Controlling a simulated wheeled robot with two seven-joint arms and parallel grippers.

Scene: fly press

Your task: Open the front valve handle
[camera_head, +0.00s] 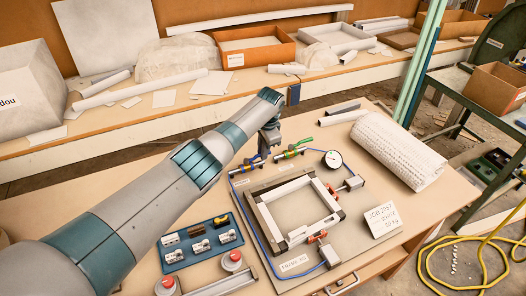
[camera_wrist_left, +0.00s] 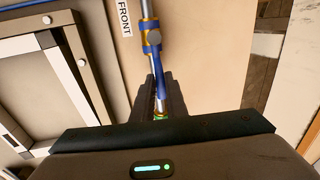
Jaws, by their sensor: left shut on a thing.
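The front valve (camera_wrist_left: 151,38) has a brass body on a metal pipe, beside a white label reading FRONT (camera_wrist_left: 124,17) in the left wrist view. Its blue handle (camera_wrist_left: 160,76) runs roughly along the pipe, slightly slanted, and its end lies between my left fingers. My left gripper (camera_wrist_left: 158,104) is shut on this handle. In the head view my left gripper (camera_head: 265,153) reaches down at the valves, and the front valve (camera_head: 245,167) shows just left of it, partly hidden. A second valve with a green handle (camera_head: 296,149) stands to the right. My right gripper is not in view.
A square frame (camera_head: 293,237) on a base plate lies in front of the valves, with a blue hose around it. A pressure gauge (camera_head: 332,159) and a white roll (camera_head: 398,150) are to the right. A blue tray (camera_head: 176,266) of small parts is at left.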

